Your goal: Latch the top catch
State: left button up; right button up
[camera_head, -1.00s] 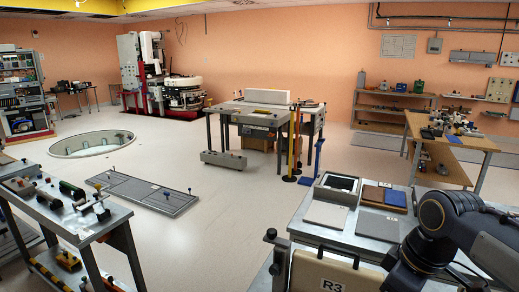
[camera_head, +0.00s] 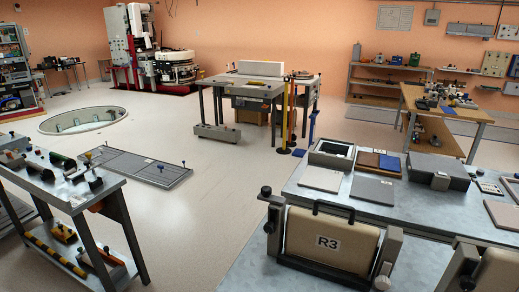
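A beige panel marked R3 (camera_head: 328,243) stands upright in a dark frame at the front edge of the metal bench (camera_head: 255,262). A grey post with a dark knob (camera_head: 266,191) is at its left edge. A grey bracket (camera_head: 390,240) is at its right edge, with a pale round knob (camera_head: 383,282) low down. I cannot tell which part is the top catch or whether it is latched. A second beige panel (camera_head: 497,270) is cut off at the lower right. Neither of my grippers is in view.
The bench carries an open grey tray (camera_head: 332,154), flat grey plates (camera_head: 372,188) and a closed grey case (camera_head: 438,170). A tool bench (camera_head: 75,190) stands at the left. A floor grate (camera_head: 140,167) lies beyond, and the floor between the benches is clear.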

aim_at(265, 195)
jog(key=i+j+z, duration=0.1)
jog(key=i+z, duration=0.15)
jog(key=z, duration=0.15)
jog(key=i+j+z, duration=0.2)
jog(key=z, duration=0.2)
